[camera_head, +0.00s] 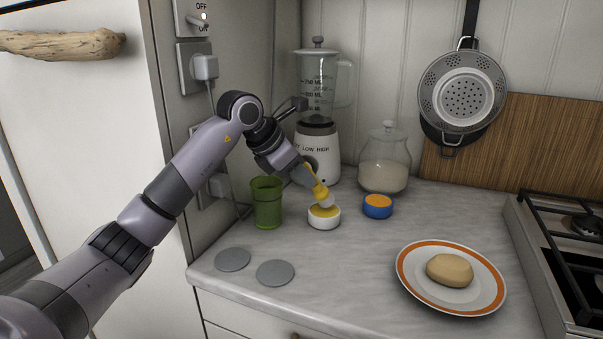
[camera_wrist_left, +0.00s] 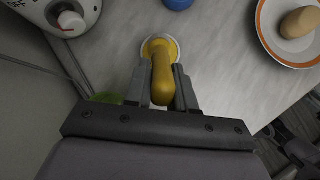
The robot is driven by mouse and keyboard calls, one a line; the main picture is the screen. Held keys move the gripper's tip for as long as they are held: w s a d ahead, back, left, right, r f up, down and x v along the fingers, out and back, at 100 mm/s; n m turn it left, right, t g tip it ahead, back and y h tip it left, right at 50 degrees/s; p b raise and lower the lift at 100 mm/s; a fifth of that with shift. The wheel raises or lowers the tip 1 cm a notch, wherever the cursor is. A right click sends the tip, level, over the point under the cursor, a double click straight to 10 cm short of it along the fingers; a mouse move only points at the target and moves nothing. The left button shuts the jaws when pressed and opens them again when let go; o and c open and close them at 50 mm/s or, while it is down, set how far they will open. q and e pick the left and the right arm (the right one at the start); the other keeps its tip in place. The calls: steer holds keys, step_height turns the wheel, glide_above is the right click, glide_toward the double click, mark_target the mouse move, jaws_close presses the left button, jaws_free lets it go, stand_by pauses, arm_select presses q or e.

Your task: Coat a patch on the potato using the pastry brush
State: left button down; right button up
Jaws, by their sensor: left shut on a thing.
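The potato (camera_head: 450,270) lies on an orange-rimmed white plate (camera_head: 411,283) at the right of the counter. It also shows at the top right of the left wrist view (camera_wrist_left: 299,23). My left gripper (camera_head: 304,174) is shut on the yellow handle of the pastry brush (camera_head: 317,188). The brush (camera_wrist_left: 163,78) points down, with its pale head at a small white bowl (camera_head: 323,221) of yellow contents. The bowl's rim shows past the handle in the left wrist view (camera_wrist_left: 146,47). Whether the bristles touch the contents is hard to tell.
A green cup (camera_head: 267,203) stands just left of the bowl. A blue bowl with orange contents (camera_head: 377,207) is to its right. A blender (camera_head: 318,150) and a glass jar (camera_head: 385,160) stand behind. Two grey discs (camera_head: 275,273) lie in front. Counter between bowl and plate is clear.

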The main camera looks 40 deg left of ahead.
arm_select(q)
steer(key=shift+f, duration=0.2)
steer(key=shift+f+b, duration=0.45)
steer(key=shift+f, duration=0.1)
stand_by(1.1)
step_height(320, 180, up, 2)
steer(key=shift+r+p, duration=0.2)
steer(key=shift+p, duration=0.9)
step_height(320, 180, up, 2)
steer(key=shift+r+p, duration=0.1)
steer(key=shift+p, duration=0.8)
step_height(320, 180, up, 3)
steer(key=shift+f+p, duration=0.15)
steer(key=shift+p, duration=1.1)
steer(key=shift+f, duration=0.1)
